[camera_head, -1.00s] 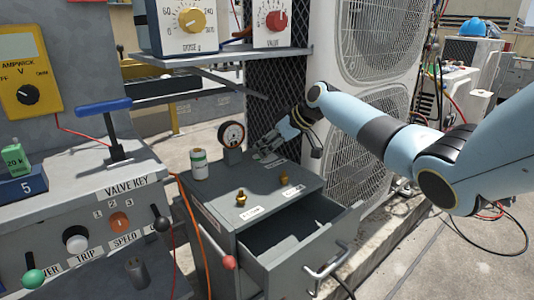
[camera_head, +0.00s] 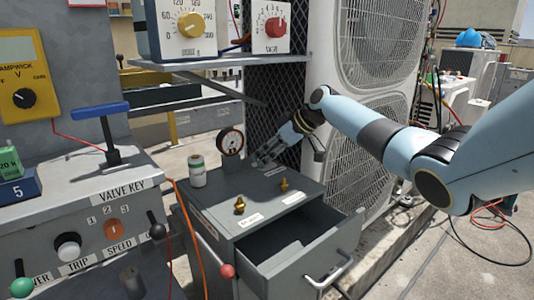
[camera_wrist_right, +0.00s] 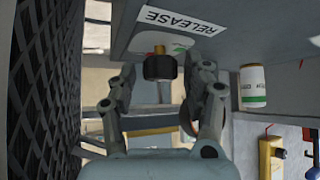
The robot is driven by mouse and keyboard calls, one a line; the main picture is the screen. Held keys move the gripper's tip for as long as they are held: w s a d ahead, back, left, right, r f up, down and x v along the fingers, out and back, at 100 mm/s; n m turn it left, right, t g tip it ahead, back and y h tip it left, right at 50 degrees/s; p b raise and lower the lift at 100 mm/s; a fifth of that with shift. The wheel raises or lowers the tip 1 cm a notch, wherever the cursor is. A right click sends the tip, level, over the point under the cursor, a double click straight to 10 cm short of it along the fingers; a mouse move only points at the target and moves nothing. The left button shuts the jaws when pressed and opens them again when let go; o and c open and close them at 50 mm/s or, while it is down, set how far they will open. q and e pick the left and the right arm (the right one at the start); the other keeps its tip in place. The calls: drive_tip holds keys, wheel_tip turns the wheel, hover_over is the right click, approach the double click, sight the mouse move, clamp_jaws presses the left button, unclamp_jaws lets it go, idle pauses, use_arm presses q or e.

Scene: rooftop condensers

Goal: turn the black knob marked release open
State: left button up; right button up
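The black knob (camera_wrist_right: 160,67) shows in the right wrist view, on a brass collar beside the white RELEASE label (camera_wrist_right: 179,25). My right gripper (camera_wrist_right: 160,88) is open, with one finger to each side of the knob and gaps visible between. In the head view my right gripper (camera_head: 268,153) is low over the back of the grey cabinet top (camera_head: 250,182). I cannot make out the black knob there. My left gripper is not in view.
A pressure gauge (camera_head: 230,142) and a white-green can (camera_head: 197,171) stand left of my right gripper. Two brass fittings (camera_head: 239,205) (camera_head: 284,184) are on the cabinet's front part. Its drawer (camera_head: 302,262) is pulled out. A condenser unit (camera_head: 372,120) stands behind.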

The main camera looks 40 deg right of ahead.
drive_tip(key=shift+s+d+r, duration=0.1)
drive_tip(key=v, duration=1.1)
drive_tip(key=shift+s+r, duration=0.2)
drive_tip(key=shift+s, duration=0.05)
drive_tip(key=shift+s+d, duration=0.1)
drive_tip(key=shift+d, duration=0.05)
